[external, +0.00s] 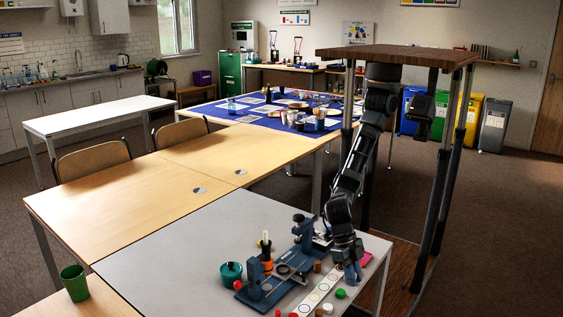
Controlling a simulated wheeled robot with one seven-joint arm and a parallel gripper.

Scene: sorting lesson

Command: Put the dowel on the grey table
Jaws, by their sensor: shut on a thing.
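The grey table (185,254) is in the front middle of the external view. My gripper (353,268) points down over its right part, near the right edge. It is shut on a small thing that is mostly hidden. A red patch shows at the fingertips; I cannot tell whether it is the held thing or lies behind. I cannot make out for certain which piece is the dowel. A small brown cylinder (317,267) stands on the grey table just left of my gripper.
A blue-grey fixture (283,270) stands left of my gripper. A teal pot (231,272) stands farther left. The table's left part is clear.

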